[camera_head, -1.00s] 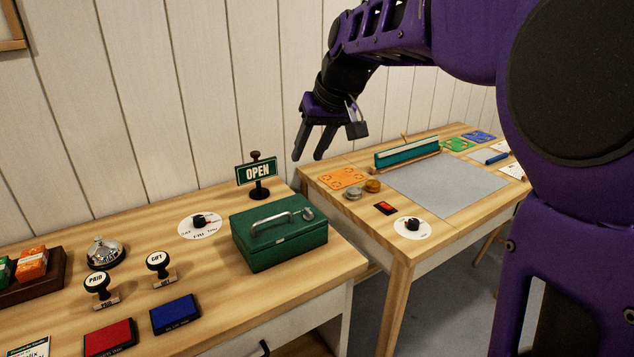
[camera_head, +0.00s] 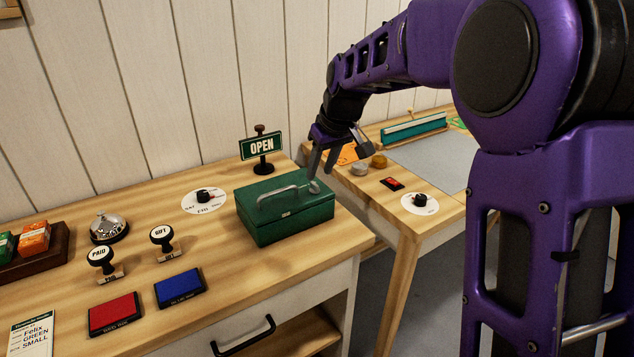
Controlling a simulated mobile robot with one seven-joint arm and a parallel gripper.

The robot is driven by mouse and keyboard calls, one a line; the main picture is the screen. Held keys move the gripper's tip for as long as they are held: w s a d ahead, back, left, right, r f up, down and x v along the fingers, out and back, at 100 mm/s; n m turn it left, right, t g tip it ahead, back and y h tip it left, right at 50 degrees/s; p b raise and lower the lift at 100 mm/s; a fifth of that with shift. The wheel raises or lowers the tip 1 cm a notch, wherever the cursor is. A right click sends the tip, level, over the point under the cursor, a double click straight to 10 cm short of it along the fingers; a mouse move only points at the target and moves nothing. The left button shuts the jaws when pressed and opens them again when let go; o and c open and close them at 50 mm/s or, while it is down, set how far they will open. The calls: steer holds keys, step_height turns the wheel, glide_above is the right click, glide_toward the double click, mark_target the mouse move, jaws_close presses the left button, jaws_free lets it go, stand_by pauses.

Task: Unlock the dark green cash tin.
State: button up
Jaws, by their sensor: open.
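The dark green cash tin (camera_head: 285,222) stands closed near the right end of the left table, with a grey carrying handle (camera_head: 278,194) on its lid. A small silver piece (camera_head: 314,187), perhaps a key or lock, shows at the lid's right back corner. It is too small to tell which way it is turned. My gripper (camera_head: 321,173) points down, open and empty, with its fingertips right at or just above this silver piece. I cannot tell whether they touch it.
An OPEN sign (camera_head: 262,148) stands behind the tin. A white dial (camera_head: 204,201), a bell (camera_head: 109,229), two stamps, a red pad (camera_head: 115,314) and a blue pad (camera_head: 180,287) lie to the left. A gap separates this table from the right table (camera_head: 400,205).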

mark_target(315, 184)
steer(key=shift+x, duration=2.25)
steer(key=shift+c, duration=0.2)
jaws_close()
